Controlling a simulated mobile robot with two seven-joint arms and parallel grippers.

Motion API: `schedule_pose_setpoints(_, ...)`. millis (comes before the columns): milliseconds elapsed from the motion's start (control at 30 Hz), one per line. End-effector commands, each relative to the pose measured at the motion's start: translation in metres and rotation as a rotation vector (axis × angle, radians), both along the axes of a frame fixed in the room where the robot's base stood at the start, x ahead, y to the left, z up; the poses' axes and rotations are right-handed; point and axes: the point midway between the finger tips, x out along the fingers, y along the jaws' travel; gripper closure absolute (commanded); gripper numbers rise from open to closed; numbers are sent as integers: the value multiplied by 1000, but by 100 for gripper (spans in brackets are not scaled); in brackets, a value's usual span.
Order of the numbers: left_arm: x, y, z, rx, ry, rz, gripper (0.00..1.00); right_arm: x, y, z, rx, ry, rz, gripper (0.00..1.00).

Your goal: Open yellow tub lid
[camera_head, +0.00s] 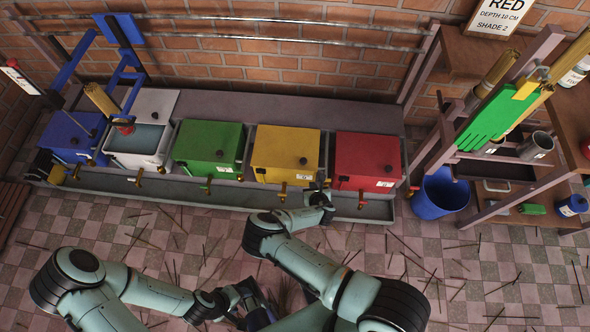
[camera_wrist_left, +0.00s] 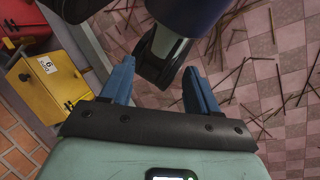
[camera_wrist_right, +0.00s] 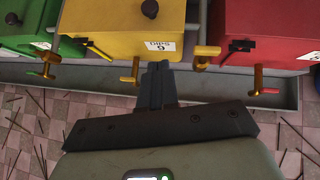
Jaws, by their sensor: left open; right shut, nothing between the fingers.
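The yellow tub (camera_head: 286,150) stands in the row against the wall, between the green and red tubs. Its yellow lid is down, with a dark round knob (camera_head: 303,161) near the front right. It also shows in the right wrist view (camera_wrist_right: 120,35), with a white label and the knob at the top, and at the left of the left wrist view (camera_wrist_left: 40,95). My right gripper (camera_wrist_right: 158,68) is shut and empty, low in front of the tub and between two brass taps. My left gripper (camera_wrist_left: 160,75) is open and empty over the floor, well away from the tub.
The green tub (camera_head: 208,145) and red tub (camera_head: 367,160) are closed. The white tub (camera_head: 137,152) is open, with a bundle hanging over it. A trough and taps run along the front. A blue bucket (camera_head: 440,195) stands right. Thin sticks litter the floor.

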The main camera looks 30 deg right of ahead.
Motion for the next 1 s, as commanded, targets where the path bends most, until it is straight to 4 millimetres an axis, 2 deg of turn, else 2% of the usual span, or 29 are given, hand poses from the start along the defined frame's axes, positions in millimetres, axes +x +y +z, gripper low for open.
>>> schedule_pose_setpoints(167,1,0,-3,0,-3,0,39,12,2,-6,-23,-5,37,100)
schedule_pose_setpoints(400,6,0,-16,3,-19,4,39,42,-9,-38,-18,-5,33,100)
schedule_pose_setpoints(633,30,11,-38,33,-86,31,39,75,-19,-69,-18,-4,32,100)
schedule_pose_setpoints(800,39,15,-43,46,-110,41,39,101,-26,-67,-18,-6,32,100)
schedule_pose_setpoints(1000,45,17,-47,52,-126,47,39,113,-29,-66,-19,-4,32,100)
